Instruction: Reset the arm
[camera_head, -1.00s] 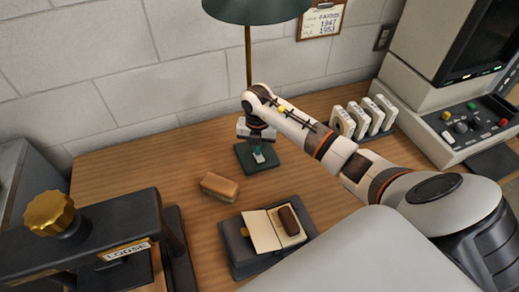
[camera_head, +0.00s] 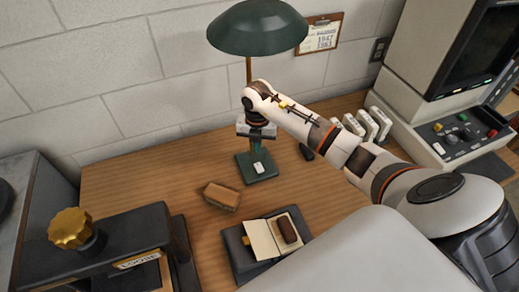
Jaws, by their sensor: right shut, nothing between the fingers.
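My right gripper (camera_head: 256,149) points down, shut and empty. Its arm comes in from the right and crosses the table. The gripper hangs just above the green base (camera_head: 268,173) of the desk lamp, close to the brass stem (camera_head: 248,70). A white switch (camera_head: 259,168) on the base shows just below the fingertips, apart from them in the picture. The lamp's dark green shade (camera_head: 258,28) is above and behind my wrist. My left gripper is not in view.
A wooden-backed brush or block (camera_head: 221,196) and an open book (camera_head: 262,240) with a brown object (camera_head: 287,229) lie on the table (camera_head: 130,182). A black press (camera_head: 130,232) stands left. White upright items (camera_head: 367,125) and a console (camera_head: 460,135) stand right.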

